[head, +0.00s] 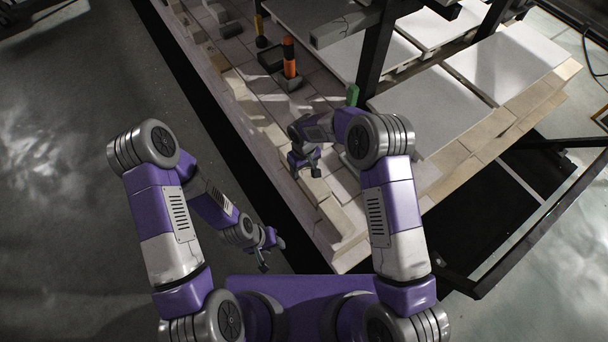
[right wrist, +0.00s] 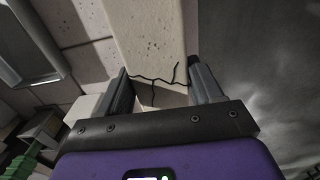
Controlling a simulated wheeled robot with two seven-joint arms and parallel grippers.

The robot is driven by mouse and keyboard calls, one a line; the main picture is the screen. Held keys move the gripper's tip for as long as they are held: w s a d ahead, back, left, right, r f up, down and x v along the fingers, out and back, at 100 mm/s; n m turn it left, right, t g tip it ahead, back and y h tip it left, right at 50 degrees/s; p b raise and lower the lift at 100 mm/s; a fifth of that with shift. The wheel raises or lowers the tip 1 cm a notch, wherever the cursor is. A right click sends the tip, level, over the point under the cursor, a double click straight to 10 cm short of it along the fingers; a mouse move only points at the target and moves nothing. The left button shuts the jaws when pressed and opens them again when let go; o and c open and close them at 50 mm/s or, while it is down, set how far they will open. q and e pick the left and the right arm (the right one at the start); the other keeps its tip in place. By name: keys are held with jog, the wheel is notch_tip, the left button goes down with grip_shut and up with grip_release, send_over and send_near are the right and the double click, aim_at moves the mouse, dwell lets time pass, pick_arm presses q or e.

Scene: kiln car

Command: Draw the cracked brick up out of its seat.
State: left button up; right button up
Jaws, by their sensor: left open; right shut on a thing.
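The cracked brick (right wrist: 152,35) is pale and pitted, with dark branching cracks across it, in the right wrist view. My right gripper (right wrist: 158,75) is shut on it, one finger along each side. In the head view my right gripper (head: 306,170) points down at the row of bricks along the kiln car's near edge. There the arm and gripper hide most of the brick, and I cannot tell how far it stands out of its seat. My left gripper (head: 272,256) is open and empty, low beside the car over the dark gap.
An orange and black tool (head: 289,60) stands upright on the car deck, near a dark tray (head: 271,59). A green object (head: 352,95) stands by a dark post (head: 376,50). Pale slabs (head: 510,60) cover the right side. Open floor (head: 80,120) lies left.

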jog(key=shift+r+p, duration=2.4)
jog(key=shift+r, duration=1.8)
